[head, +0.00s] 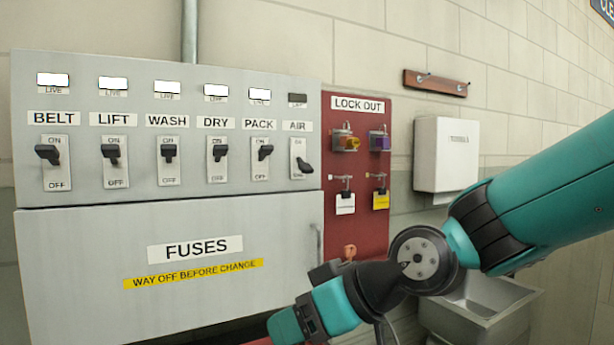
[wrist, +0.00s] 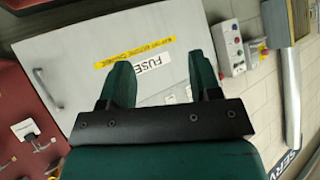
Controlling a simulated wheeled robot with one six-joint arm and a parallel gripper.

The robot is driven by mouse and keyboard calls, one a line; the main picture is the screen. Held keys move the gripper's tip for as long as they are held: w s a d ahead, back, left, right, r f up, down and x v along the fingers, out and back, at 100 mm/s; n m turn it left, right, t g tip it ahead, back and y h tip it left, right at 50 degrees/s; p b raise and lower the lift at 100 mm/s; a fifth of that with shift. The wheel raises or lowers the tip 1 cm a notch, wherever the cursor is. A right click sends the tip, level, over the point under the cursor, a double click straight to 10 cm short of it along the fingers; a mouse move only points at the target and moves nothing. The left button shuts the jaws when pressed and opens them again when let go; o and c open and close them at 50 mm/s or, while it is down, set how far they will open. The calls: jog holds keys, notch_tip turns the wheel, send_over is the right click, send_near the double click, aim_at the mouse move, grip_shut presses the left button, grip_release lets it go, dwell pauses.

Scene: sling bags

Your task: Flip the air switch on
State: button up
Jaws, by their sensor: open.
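The AIR switch (head: 303,163) is the rightmost in the row on the grey panel (head: 100,87). Its black lever points down toward OFF, and the AIR lamp (head: 297,99) above it is dark. The BELT, LIFT, WASH, DRY and PACK levers stand up toward ON under lit lamps. My gripper (wrist: 161,78) shows in the wrist view with its two green fingers apart and nothing between them. It faces the FUSES door (wrist: 140,38), below the switch row. The AIR switch is not visible in the wrist view. The fingertips are not clear in the head view.
The red LOCK OUT board (head: 356,220) with padlocks and tags hangs right of the panel. A white dispenser (head: 446,153), a coat-hook rail (head: 435,83) and a sink (head: 478,305) are further right. A button box (wrist: 228,47) shows in the wrist view.

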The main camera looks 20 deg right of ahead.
jog(key=w+d+r+m+t+y, duration=0.1)
jog(key=w+d+r+t, duration=0.25)
jog(key=w+t, duration=0.45)
jog(key=m+t+h+b, duration=0.1)
jog(key=m+t+h, duration=0.35)
jog(key=t, duration=0.25)
send_near(309, 170)
jog(key=shift+n, duration=0.35)
jog(key=p+x, duration=1)
jog(key=p, duration=0.3)
jog(key=shift+w, duration=0.3)
jog(key=shift+w+a+r, duration=0.1)
jog(key=shift+w, duration=0.35)
jog(key=shift+p, duration=0.3)
jog(key=c, duration=0.9)
